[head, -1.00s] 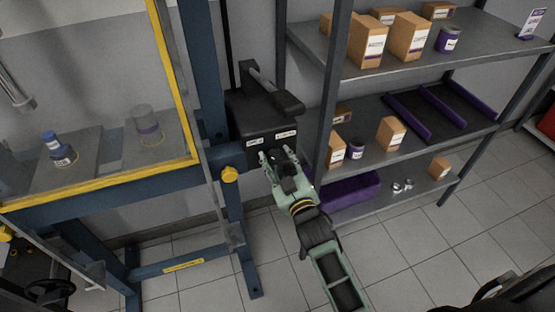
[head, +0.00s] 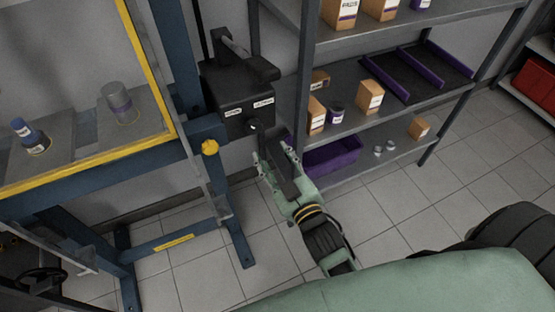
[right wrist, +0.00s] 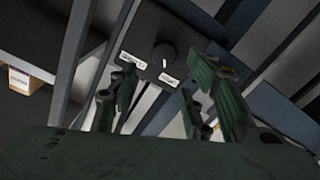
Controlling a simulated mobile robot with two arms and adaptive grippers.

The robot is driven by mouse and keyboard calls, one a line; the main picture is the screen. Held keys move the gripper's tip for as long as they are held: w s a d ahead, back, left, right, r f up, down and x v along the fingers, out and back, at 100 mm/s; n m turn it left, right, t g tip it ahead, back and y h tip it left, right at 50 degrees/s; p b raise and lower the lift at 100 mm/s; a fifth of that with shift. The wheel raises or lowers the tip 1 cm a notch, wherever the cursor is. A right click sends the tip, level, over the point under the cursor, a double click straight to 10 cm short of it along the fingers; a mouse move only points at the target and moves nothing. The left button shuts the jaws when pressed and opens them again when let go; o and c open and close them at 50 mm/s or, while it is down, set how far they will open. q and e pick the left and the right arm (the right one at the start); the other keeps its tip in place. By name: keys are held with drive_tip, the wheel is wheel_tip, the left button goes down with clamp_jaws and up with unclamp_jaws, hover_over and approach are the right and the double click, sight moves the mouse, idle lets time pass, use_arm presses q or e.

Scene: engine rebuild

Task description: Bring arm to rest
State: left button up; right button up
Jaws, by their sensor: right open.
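A black control box (head: 238,100) with two white labels is mounted on the blue press frame, with a dark lever on its top. My right gripper (head: 274,152) is just below and in front of the box, apart from it as far as I can see. Its fingers are spread with nothing between them. In the right wrist view the open fingers (right wrist: 160,95) point toward the box's panel, where a round dark knob (right wrist: 164,56) sits between the two labels. My left gripper is not in view.
The blue press frame (head: 188,60) with a yellow-edged guard stands at left, with two cylinders behind it. A grey shelf unit (head: 385,125) at right holds cartons, small cans and a purple bin (head: 332,155). A red bin (head: 538,85) is far right. Tiled floor (head: 420,205) is clear.

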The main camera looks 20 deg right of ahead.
drive_tip(key=shift+s, duration=0.55)
drive_tip(key=s+a+f+g, duration=0.1)
drive_tip(key=s+f+g, duration=0.2)
drive_tip(key=f, duration=0.7)
drive_tip(key=s+a+f+m+g, duration=0.15)
drive_tip(key=s+f, duration=0.25)
drive_tip(key=f, duration=0.7)
drive_tip(key=s+f+g, duration=0.3)
drive_tip(key=f, duration=0.7)
drive_tip(key=s+d+f+g, duration=0.2)
drive_tip(key=s+f, duration=0.4)
drive_tip(key=s, duration=0.3)
drive_tip(key=s+d+f+m+g, duration=0.1)
drive_tip(key=s+d+f+g, duration=0.2)
drive_tip(key=s+f, duration=0.4)
drive_tip(key=s+d+f+g, duration=0.2)
drive_tip(key=s+f+g, duration=0.2)
drive_tip(key=s, duration=0.9)
wheel_tip(320, 180, down, 3)
drive_tip(key=shift+s+d+f+h, duration=0.15)
drive_tip(key=shift+s+d+h, duration=0.1)
drive_tip(key=shift+d+h, duration=0.1)
drive_tip(key=shift+g, duration=0.25)
